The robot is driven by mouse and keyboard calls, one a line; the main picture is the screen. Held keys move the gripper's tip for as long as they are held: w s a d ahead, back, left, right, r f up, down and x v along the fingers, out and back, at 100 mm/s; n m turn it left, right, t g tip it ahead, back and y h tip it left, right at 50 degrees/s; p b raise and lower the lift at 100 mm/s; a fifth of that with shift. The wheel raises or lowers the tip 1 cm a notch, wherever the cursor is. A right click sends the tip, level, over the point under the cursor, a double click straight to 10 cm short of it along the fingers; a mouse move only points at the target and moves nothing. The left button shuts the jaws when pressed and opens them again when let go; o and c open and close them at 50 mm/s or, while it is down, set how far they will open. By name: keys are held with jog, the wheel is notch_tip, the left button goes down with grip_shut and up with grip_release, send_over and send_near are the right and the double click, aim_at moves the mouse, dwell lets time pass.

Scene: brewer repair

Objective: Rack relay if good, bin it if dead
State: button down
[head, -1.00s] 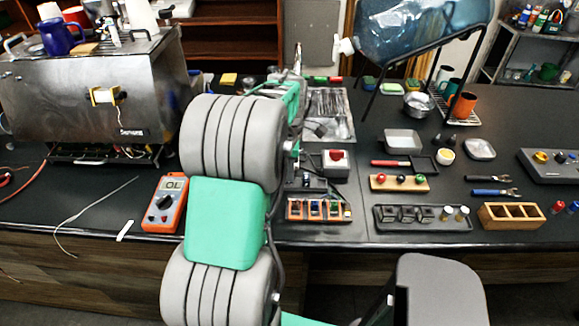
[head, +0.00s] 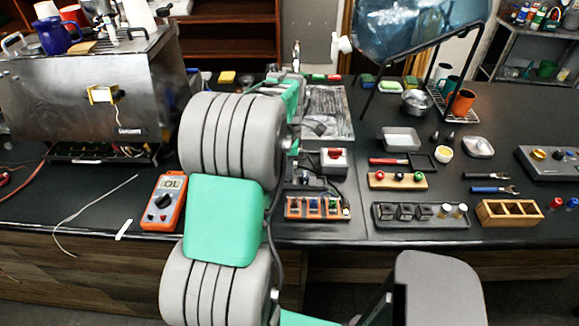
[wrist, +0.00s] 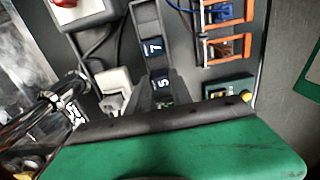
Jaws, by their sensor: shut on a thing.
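My gripper (wrist: 158,92) shows in the wrist view, its dark fingers close together in front of its green body. The fingers are shut on a small dark piece, probably the relay, but they mostly hide it. It sits at the near end of a dark strip (wrist: 152,20) with white figures on blue. Whether it touches the strip I cannot tell. An orange-framed block (wrist: 228,48) with blue pieces in it lies to the right; this block also shows in the head view (head: 318,208). In the head view my arm hides the gripper. The multimeter (head: 163,202) stands left of my arm.
A red-button box (head: 334,160) stands behind the orange block. To the right are a black tray (head: 420,224) with dark cubes, a wooden box (head: 510,221) with three compartments and a light-topped board (head: 398,181). A steel brewer (head: 80,110) stands at left. Loose cables lie near the gripper.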

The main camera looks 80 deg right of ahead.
jog(key=shift+f, duration=0.6)
dwell(1.1)
jog(key=c, duration=1.1)
grip_release()
jog(key=shift+b, duration=0.3)
jog(key=shift+o, duration=0.2)
notch_tip(320, 180, up, 8)
jog(key=shift+f+b, duration=0.1)
jog(key=shift+b, duration=0.55)
